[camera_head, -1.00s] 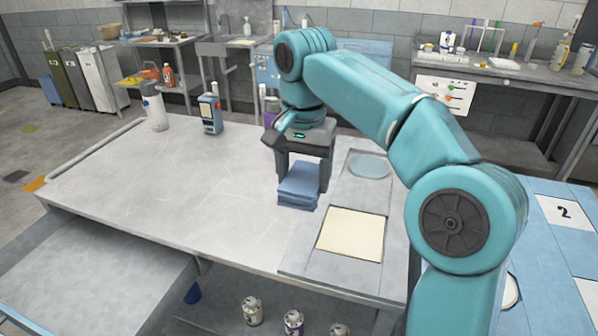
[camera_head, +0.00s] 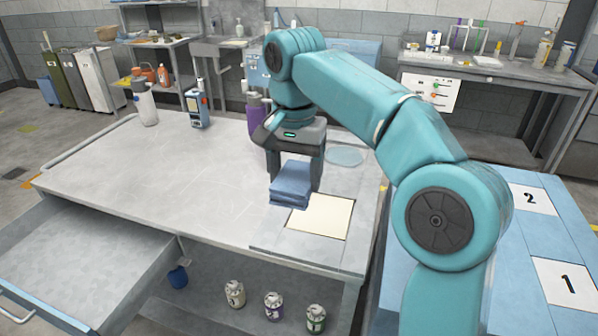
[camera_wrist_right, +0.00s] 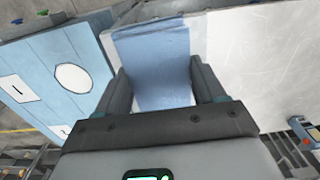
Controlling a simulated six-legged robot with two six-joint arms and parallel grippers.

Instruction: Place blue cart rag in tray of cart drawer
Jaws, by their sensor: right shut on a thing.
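The folded blue rag (camera_head: 291,183) is between the fingers of my right gripper (camera_head: 295,172), which is shut on it. It appears held just above the right part of the cart top, near the cream square; whether it touches the surface I cannot tell. The rag also fills the space between the fingers in the right wrist view (camera_wrist_right: 158,65). The cart drawer (camera_head: 85,260) is pulled open at the lower left, and its tray floor looks empty. My left gripper is not in view.
The cart top (camera_head: 170,180) is mostly clear. Several small cans, including one white can (camera_head: 235,293), sit on the shelf below. A blue numbered surface (camera_head: 530,250) lies right.

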